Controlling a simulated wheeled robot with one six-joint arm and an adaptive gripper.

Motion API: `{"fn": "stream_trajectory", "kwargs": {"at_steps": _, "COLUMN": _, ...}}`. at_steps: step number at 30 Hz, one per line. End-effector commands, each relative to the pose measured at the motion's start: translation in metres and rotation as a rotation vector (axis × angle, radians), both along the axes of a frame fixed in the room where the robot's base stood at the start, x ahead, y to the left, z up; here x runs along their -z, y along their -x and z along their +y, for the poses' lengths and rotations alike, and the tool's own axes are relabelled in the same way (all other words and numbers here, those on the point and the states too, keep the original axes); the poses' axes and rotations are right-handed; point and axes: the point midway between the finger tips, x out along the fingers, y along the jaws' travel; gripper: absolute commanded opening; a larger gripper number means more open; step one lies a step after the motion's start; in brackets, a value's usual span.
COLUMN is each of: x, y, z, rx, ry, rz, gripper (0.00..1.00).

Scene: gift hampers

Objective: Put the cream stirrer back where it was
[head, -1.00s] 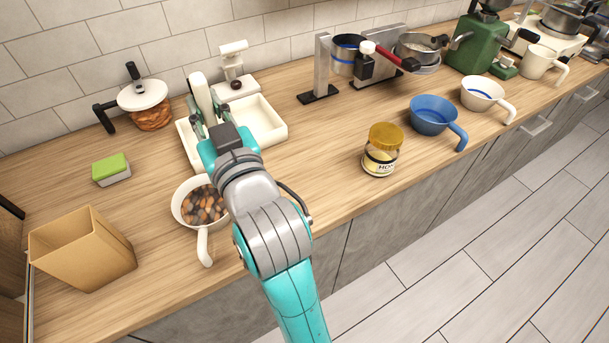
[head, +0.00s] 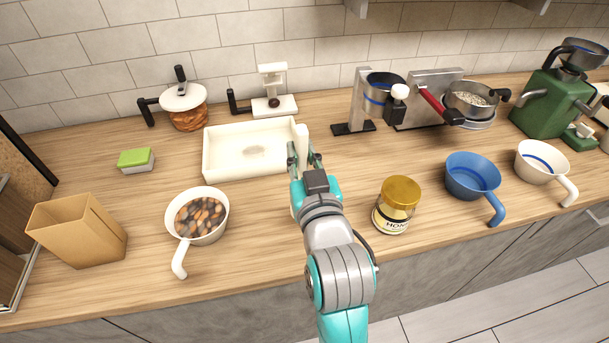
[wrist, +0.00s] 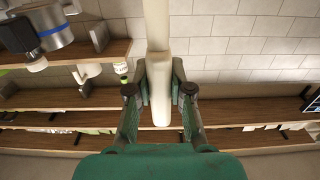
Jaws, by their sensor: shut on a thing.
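The cream stirrer (wrist: 157,80) is upright between the two fingers of my gripper (wrist: 160,92) in the wrist view. My gripper is shut on it. In the head view my gripper (head: 304,158) is at the right side of the white tray (head: 240,178), and part of the stirrer (head: 301,138) shows above the fingers. The tray stands on the counter with a greyish patch on its floor. I cannot tell whether the stirrer's lower end touches anything.
A honey jar (head: 396,205) stands to the right of my gripper. A white pan of beans (head: 199,216) is left, with a brown box (head: 78,232) beyond it. A white stand (head: 273,92) is behind the tray. Blue (head: 472,176) and white (head: 541,162) cups are farther right.

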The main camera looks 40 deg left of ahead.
Motion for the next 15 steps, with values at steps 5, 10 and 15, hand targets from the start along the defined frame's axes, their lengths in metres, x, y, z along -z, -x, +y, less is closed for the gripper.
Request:
{"fn": "stream_trajectory", "kwargs": {"at_steps": 5, "x": 0.016, "y": 0.0, "z": 0.0, "rx": 0.0, "ry": 0.001, "rz": 0.001, "gripper": 0.0}}
{"fn": "stream_trajectory", "kwargs": {"at_steps": 10, "x": 0.038, "y": 0.0, "z": 0.0, "rx": 0.0, "ry": 0.0, "rz": 0.001, "gripper": 0.0}}
{"fn": "stream_trajectory", "kwargs": {"at_steps": 15, "x": 0.043, "y": 0.0, "z": 0.0, "rx": 0.0, "ry": -0.002, "rz": -0.002, "gripper": 0.0}}
